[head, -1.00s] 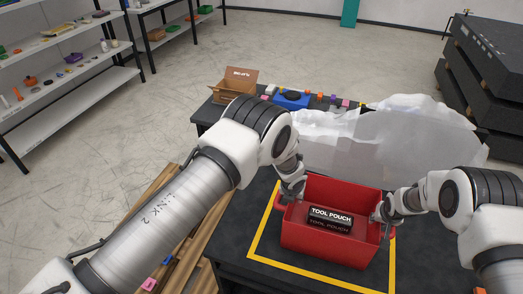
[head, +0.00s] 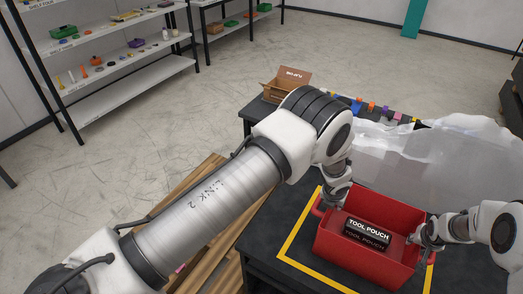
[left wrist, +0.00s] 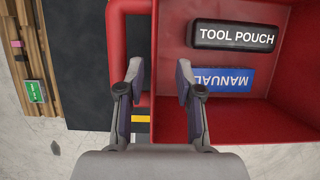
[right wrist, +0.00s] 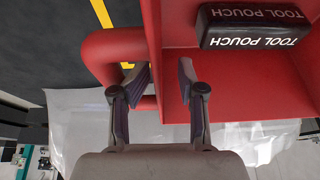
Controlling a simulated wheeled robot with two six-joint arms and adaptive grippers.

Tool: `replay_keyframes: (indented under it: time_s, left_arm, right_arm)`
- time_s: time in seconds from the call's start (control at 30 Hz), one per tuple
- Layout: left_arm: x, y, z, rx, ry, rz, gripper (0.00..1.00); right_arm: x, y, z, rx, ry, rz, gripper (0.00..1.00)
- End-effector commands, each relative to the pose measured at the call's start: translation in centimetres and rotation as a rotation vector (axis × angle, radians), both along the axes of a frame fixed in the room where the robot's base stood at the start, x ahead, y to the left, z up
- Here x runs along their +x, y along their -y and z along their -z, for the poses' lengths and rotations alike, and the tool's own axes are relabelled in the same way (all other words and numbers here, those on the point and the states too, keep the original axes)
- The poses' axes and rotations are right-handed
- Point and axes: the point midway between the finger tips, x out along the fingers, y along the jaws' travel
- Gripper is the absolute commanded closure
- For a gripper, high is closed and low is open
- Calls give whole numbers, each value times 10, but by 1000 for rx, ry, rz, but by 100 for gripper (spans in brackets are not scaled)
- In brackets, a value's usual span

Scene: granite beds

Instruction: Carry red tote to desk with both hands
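The red tote (head: 352,257) stands on a dark table (head: 258,232) inside a yellow outline. In it lie a black tool pouch (head: 366,234) and, in the left wrist view, a blue manual (left wrist: 222,79). My left gripper (left wrist: 160,68) is open at the tote's left end. One finger is by the handle loop (left wrist: 117,30), the other inside the tote. My right gripper (right wrist: 166,78) is open at the right end, one finger by its handle loop (right wrist: 95,55), the other inside. The tote wall lies between the fingers of each. Whether the pads touch the wall is unclear.
Translucent plastic sheeting (head: 425,160) lies right behind the tote. A cardboard box (head: 287,84) and several small coloured items stand on the table's far end. Wooden planks (head: 190,188) lie left of the table. Shelving (head: 105,40) stands at the back left; the floor between is clear.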

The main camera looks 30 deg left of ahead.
Motion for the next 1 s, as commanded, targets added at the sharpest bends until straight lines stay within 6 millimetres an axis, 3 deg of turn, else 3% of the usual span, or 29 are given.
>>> replay_keyframes:
  time_s: [0.63, 1.0]
  left_arm:
    - [0, 0, 0, 0, 0, 0, 65]
    - [0, 0, 0, 0, 0, 0, 65]
  right_arm:
    - [0, -9, -2, 0, 2, -1, 61]
    - [-7, -8, -19, 0, 2, -1, 61]
